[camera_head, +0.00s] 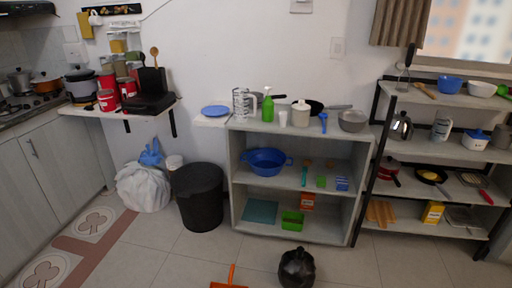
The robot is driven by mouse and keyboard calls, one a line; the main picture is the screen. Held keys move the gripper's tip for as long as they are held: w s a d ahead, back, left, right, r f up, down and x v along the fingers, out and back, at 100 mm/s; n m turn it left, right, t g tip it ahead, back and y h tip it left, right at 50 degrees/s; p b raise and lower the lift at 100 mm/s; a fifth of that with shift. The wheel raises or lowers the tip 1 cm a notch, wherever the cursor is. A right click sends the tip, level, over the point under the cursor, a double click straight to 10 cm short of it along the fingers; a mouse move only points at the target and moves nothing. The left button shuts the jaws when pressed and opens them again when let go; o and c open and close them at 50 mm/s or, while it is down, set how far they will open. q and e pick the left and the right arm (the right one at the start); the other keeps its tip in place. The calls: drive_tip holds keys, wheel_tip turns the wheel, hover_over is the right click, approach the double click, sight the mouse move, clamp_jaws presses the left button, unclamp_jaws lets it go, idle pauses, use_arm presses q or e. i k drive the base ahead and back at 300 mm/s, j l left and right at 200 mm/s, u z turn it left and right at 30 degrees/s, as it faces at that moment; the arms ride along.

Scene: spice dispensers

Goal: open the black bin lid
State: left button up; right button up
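The black bin (200,206) stands on the floor left of the middle, against the wall side. Its round dark top (198,178) looks closed; the lid cannot be told apart clearly from the bin's body. Neither of my grippers shows in the head view.
A tied white bag (144,188) sits left of the bin. A grey shelf unit (292,232) with kitchenware stands right of it. A black bag (297,268) and an orange dustpan (230,281) lie on the floor in front. The tiled floor before the bin (185,262) is clear.

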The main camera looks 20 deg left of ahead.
sight(190, 179)
drive_tip(key=u, duration=1.3)
drive_tip(key=i+j+z, duration=0.15)
drive_tip(key=z, duration=0.25)
drive_tip(key=i+j+z, duration=0.1)
drive_tip(key=z, duration=0.35)
